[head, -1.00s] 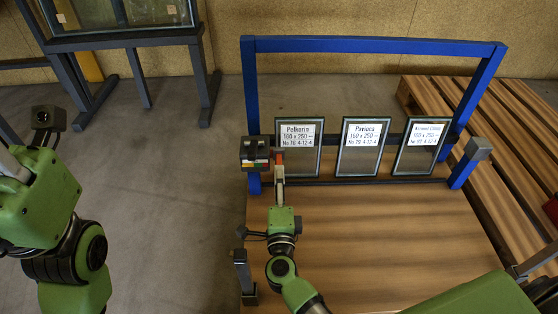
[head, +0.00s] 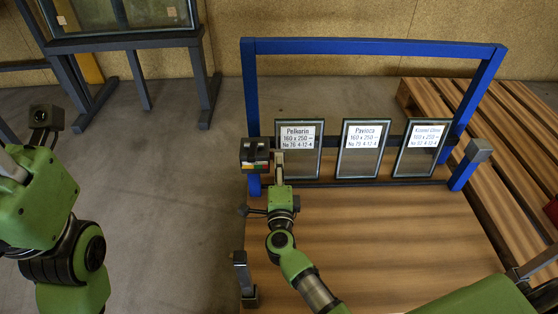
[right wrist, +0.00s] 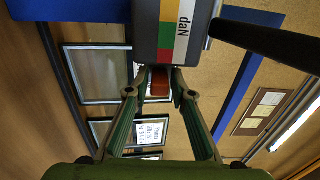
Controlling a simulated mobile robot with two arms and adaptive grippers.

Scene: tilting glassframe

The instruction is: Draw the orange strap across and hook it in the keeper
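The strap's dark housing (head: 255,155) is on the left blue post and bears a red, green and yellow scale. In the right wrist view its grey face (right wrist: 178,28) reads "daN". A small orange-red strap end (right wrist: 160,82) shows just below the housing. My right gripper (right wrist: 160,84) has its fingertips on either side of this strap end; whether they press on it is unclear. In the head view the right gripper (head: 279,166) hides the strap end. A grey block (head: 478,150) tops the short right blue post, possibly the keeper.
Three labelled glass panes (head: 361,148) lean in a row on the blue frame (head: 375,46). The wooden deck (head: 390,235) before them is mostly clear. A wooden pallet (head: 505,150) lies right; a dark rack (head: 125,40) with glass stands back left.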

